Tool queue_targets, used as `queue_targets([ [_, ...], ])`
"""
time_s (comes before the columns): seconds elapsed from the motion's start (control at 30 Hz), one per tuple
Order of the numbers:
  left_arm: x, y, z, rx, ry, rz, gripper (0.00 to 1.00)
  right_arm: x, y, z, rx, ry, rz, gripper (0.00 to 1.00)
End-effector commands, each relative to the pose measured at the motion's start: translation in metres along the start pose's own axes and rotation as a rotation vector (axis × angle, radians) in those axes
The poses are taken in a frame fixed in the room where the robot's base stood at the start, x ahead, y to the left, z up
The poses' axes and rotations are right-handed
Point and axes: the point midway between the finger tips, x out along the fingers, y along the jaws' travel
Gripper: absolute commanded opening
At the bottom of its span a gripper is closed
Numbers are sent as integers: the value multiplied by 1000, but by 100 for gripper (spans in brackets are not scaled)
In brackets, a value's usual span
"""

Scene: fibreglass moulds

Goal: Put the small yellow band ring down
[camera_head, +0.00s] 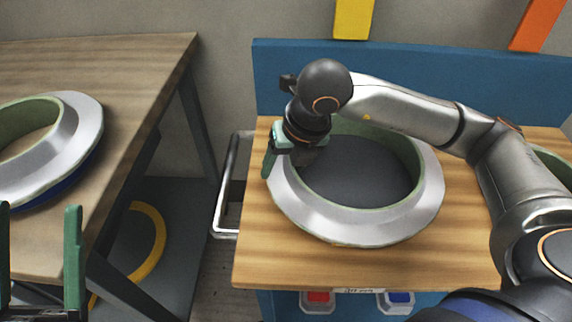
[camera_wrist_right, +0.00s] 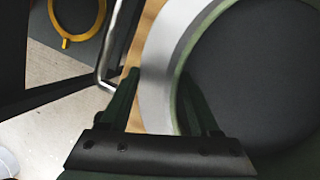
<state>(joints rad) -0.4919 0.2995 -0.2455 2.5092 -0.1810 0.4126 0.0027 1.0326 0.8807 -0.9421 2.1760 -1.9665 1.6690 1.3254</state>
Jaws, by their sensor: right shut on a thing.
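A grey ring mould with a pale green inner edge (camera_head: 420,205) is at the wooden top of the blue bench. A thin yellowish trace shows low on its front side, fitting the yellow band ring. Whether its underside touches the wood cannot be told. My right gripper (camera_head: 290,163) is shut on its left wall, one finger outside and the other largely hidden inside. In the right wrist view the ring's wall (camera_wrist_right: 160,75) passes between the fingers (camera_wrist_right: 160,88). My left gripper (camera_head: 38,240) is open and empty at the lower left, with two green fingers apart.
Another ring mould with a blue band (camera_head: 80,135) lies on the left wooden table (camera_head: 150,75). A yellow hoop (camera_head: 155,255) lies low beneath that table. A metal rail (camera_head: 226,190) edges the bench's left side. Bare wood (camera_head: 460,250) shows in front and right.

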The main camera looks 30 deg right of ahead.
Motion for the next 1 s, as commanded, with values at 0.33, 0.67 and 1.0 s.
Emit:
queue_targets([
  [0.33, -2, 1, 2, 0, 0, 7, 66, 2, 0, 0, -2, -5, 0, 0],
  [0.67, -2, 1, 2, 0, 1, 8, 66, 2, 0, -1, -1, -1, 0, 93],
  [1.0, 1, 0, -2, 4, 3, 9, 66, -2, 1, 0, -1, -1, 0, 93],
])
